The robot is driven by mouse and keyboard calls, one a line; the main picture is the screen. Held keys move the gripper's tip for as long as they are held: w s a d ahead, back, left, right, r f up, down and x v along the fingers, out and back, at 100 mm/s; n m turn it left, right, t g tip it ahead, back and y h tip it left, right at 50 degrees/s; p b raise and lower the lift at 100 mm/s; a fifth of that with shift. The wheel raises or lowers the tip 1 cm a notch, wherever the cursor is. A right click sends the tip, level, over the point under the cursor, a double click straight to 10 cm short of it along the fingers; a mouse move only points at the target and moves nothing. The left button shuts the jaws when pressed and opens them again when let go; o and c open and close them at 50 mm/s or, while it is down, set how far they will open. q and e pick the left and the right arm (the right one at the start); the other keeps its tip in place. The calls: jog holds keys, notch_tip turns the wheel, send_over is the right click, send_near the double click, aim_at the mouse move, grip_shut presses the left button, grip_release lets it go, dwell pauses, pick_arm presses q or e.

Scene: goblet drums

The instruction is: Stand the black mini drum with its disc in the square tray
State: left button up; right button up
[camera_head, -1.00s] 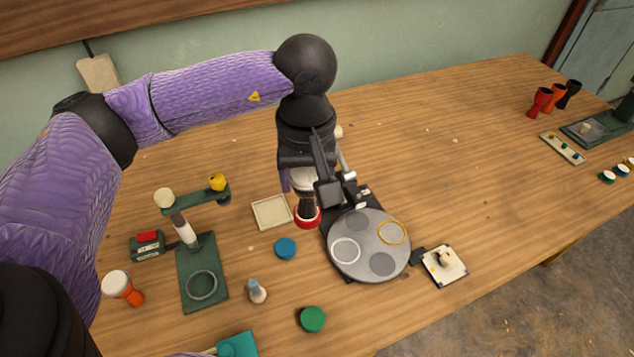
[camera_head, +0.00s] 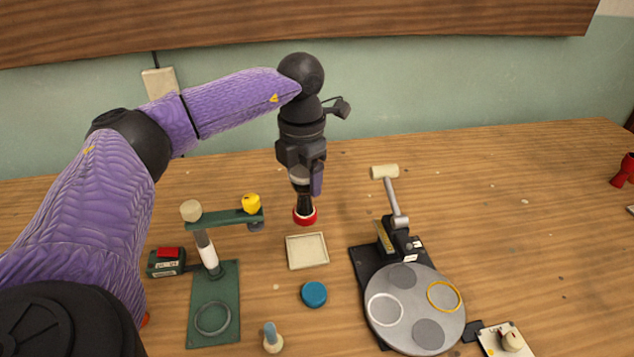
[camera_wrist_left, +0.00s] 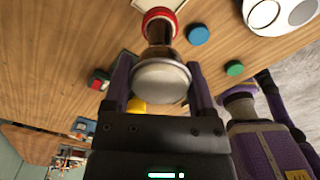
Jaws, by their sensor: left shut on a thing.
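The black mini drum (camera_head: 304,203) hangs upright in my left gripper (camera_head: 306,184). Its white head is between the fingers, and a red disc (camera_head: 305,217) is at its foot. In the left wrist view, the shut fingers flank the drum's white head (camera_wrist_left: 160,83); the dark body and red disc (camera_wrist_left: 161,20) show beyond it. The square tray (camera_head: 307,263), pale and empty, lies on the table just in front of the drum in the head view. The drum appears beyond the tray's far edge, not over its middle; its height is hard to tell. My right gripper is out of view.
A grey turntable (camera_head: 416,300) with a post and mallet stands right of the tray. A green stand (camera_head: 215,295) with an arm holding a yellow piece (camera_head: 251,203) is to the left. A blue disc (camera_head: 314,294) lies in front of the tray. The table behind is clear.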

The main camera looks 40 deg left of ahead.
aim_at(306, 215)
pick_arm(q)
notch_tip(306, 215, down, 6)
jog(key=b, duration=0.6)
notch_tip(306, 215, down, 3)
jog(key=shift+r+b, duration=0.1)
jog(key=shift+b, duration=0.5)
jog(key=shift+f, duration=0.25)
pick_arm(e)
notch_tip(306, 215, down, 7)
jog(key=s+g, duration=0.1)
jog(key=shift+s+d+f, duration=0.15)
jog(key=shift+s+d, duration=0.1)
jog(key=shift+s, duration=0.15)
pick_arm(q)
jog(key=o, duration=0.8)
jog(key=shift+c, duration=0.2)
jog(key=shift+o, duration=0.3)
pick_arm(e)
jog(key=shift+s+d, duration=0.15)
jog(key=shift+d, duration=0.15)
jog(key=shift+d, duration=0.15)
